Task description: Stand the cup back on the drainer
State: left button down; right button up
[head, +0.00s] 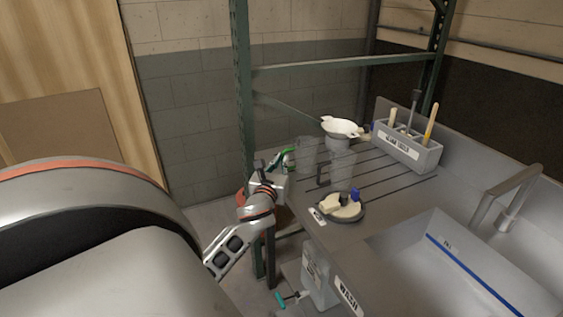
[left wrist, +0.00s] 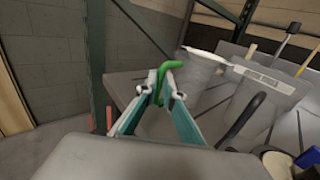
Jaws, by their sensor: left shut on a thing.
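A clear cup (head: 307,152) with a green handle is at the left end of the grey ribbed drainer (head: 392,181). It looks upright; I cannot tell whether its base touches the drainer. My left gripper (head: 286,163) is shut on the green handle, which shows between the fingertips (left wrist: 168,88) in the left wrist view as a green hook (left wrist: 163,70). A second clear cup (head: 342,168) with a black handle stands on the drainer just to the right. Its black handle (left wrist: 243,116) also shows in the left wrist view. My right gripper is not in view.
A white bowl-like piece (head: 341,127) sits on a support behind the cups. A labelled grey caddy (head: 408,148) with tools stands at the back right. A round dish (head: 342,207) lies in front, beside the sink (head: 455,265). A green rack post (head: 241,100) rises behind my gripper.

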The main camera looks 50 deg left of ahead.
pick_arm(q)
jog(key=shift+f, duration=0.2)
jog(key=c, duration=2.2)
grip_release()
jog(key=shift+r, duration=0.1)
jog(key=shift+r, duration=0.15)
jog(key=v, duration=1.2)
